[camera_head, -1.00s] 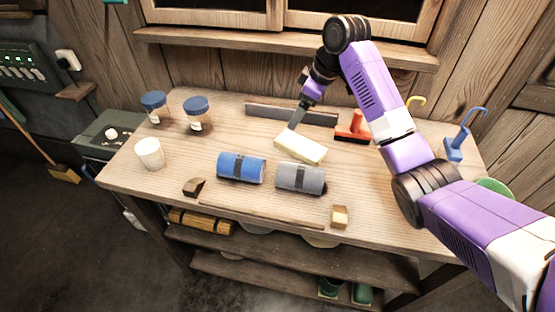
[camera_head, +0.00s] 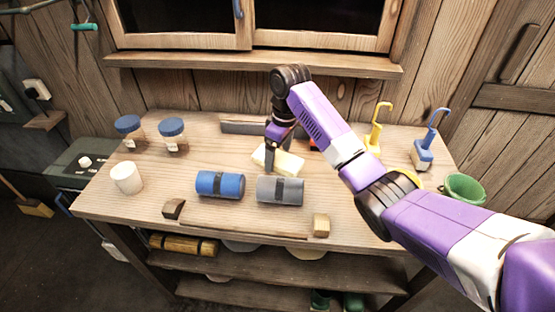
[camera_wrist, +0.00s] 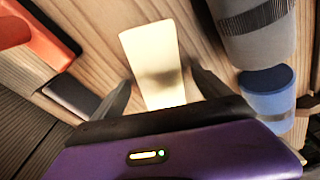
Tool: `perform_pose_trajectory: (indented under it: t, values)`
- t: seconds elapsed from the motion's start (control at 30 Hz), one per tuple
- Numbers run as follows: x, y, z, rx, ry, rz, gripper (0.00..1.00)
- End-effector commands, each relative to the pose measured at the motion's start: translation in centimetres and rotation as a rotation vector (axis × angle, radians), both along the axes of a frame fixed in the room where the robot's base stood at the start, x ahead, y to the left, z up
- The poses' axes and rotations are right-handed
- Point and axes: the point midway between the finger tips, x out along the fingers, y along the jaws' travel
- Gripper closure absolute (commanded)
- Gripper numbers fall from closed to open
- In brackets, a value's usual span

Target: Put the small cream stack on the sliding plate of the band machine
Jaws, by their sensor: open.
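A cream block (camera_head: 289,162), which looks like the small cream stack, lies flat on the wooden workbench behind the blue and grey rolls. It also shows in the wrist view (camera_wrist: 150,55). My gripper (camera_head: 270,168) points down at its left part and hides some of it. In the wrist view my gripper (camera_wrist: 163,90) is open, with one dark finger on each side of the cream block and visible gaps between. No band machine with a sliding plate can be clearly made out; a dark grey unit with a white knob (camera_head: 85,161) stands left of the bench.
A blue roll (camera_head: 220,184) and grey roll (camera_head: 280,190) lie in front of the block. An orange-red tool (camera_wrist: 38,32) lies close by. Two blue-lidded jars (camera_head: 173,137) and a white cup (camera_head: 126,178) stand left; yellow and blue hooked tools (camera_head: 424,150) stand right.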

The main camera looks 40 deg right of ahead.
Motion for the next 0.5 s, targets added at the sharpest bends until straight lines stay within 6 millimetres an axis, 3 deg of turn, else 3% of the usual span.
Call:
perform_pose_trajectory:
  t: [0.3, 0.5]
  values:
    - [0.09, 0.02, -0.60, -0.001, -0.002, 0.001, 0.13]
    - [0.09, 0.01, -0.58, -0.001, -0.002, 0.001, 0.52]
